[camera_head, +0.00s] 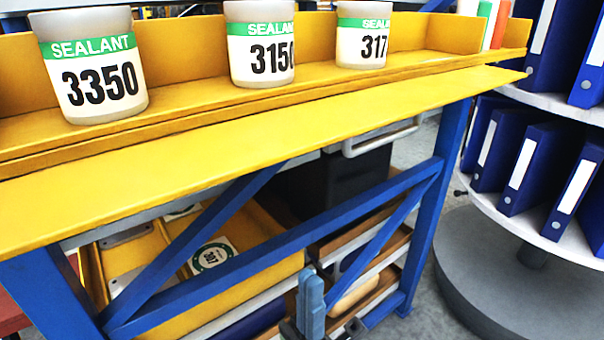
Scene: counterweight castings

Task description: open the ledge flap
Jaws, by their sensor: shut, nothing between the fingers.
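A long yellow panel (270,134), which looks like the ledge flap, runs along the front of the yellow ledge (185,104), just below its lip. It reaches out towards me, nearly flat or slightly sloped. Its hinge does not show clearly, and I cannot tell how far it is turned. My gripper (311,290) is at the bottom centre, pointing up, its blue-grey fingers together and empty. It appears below the panel and apart from it, in front of the blue frame.
Sealant tubs 3350 (95,85), 3150 (262,55) and a third partly cut off (362,45) stand on the ledge. Blue braces (255,258) and a post (440,190) stand beneath. A round rack with blue binders (525,165) is at the right.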

